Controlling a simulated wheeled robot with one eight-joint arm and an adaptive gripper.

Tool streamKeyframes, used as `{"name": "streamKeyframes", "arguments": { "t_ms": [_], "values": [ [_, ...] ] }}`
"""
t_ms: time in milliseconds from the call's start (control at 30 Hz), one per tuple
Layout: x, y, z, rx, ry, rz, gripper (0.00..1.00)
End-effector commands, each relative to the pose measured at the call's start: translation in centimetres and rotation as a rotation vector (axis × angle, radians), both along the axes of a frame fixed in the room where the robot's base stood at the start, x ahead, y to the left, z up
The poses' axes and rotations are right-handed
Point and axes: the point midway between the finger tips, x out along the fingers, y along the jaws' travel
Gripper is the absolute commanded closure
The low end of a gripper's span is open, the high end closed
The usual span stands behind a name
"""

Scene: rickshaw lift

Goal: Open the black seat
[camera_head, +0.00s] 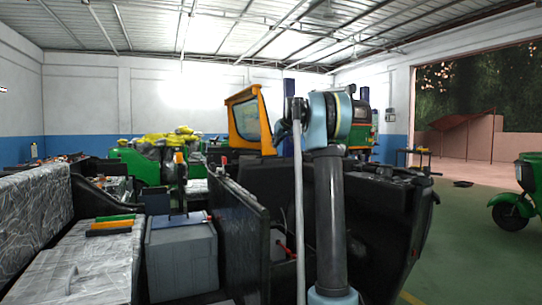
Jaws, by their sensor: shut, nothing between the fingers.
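Black parts of a vehicle stand in front of me. An upright black panel (238,225) is left of my arm, and a large black body (390,225) stands behind and right of it. I cannot tell for sure which of these is the black seat. My arm rises through the middle of the view and hides part of the black body. I see no gripper fingers, so I cannot tell where my gripper is relative to the seat.
A grey box (181,258) stands left of the black panel. A plastic-wrapped bench (85,270) with green, black and orange tools fills the left. A yellow-framed cab (249,120) is behind. A green three-wheeler (520,195) is at right. The green floor (465,255) there is clear.

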Motion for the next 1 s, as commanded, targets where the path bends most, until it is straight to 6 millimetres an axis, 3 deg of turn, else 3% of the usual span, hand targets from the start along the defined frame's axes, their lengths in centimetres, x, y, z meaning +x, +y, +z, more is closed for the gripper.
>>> {"name": "streamKeyframes", "arguments": {
  "t_ms": [100, 233, 567, 1000],
  "values": [
    [4.0, -0.3, 0.8, 0.002, -0.043, -0.001, 1.00],
    [6.8, -0.6, 1.4, 0.002, -0.078, -0.003, 1.00],
    [9.4, -0.6, 1.2, 0.002, -0.103, -0.005, 1.00],
    [14.4, 1.0, -2.0, 0.001, -0.102, -0.005, 1.00]
  ]
}}
